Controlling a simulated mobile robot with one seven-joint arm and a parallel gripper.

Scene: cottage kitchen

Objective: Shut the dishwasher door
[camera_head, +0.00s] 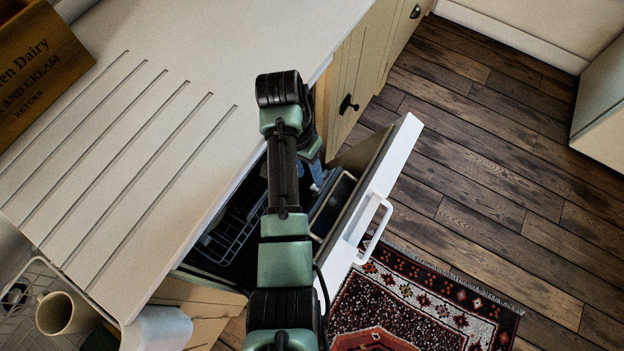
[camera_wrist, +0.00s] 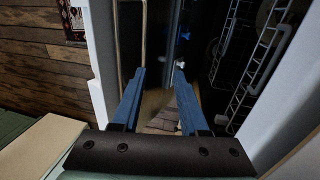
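The dishwasher door (camera_head: 385,175) stands partly open, tilted out from the counter front, with its white edge and white handle (camera_head: 376,232) facing the floor side. In the wrist view the door (camera_wrist: 103,50) shows on the left. The dark dishwasher interior with its wire rack (camera_head: 232,230) shows between door and counter; the rack (camera_wrist: 262,60) is on the right in the wrist view. My gripper (camera_wrist: 160,74) has its two blue fingers apart with nothing between them. It is in the gap between door and rack, on the door's inner side. In the head view my arm mostly hides it.
The white grooved countertop (camera_head: 130,150) lies left of the opening. A wooden crate (camera_head: 38,65) and a mug (camera_head: 62,313) in a wire drainer are at the left. A patterned rug (camera_head: 410,305) lies below the door. The wooden floor (camera_head: 500,180) at the right is clear.

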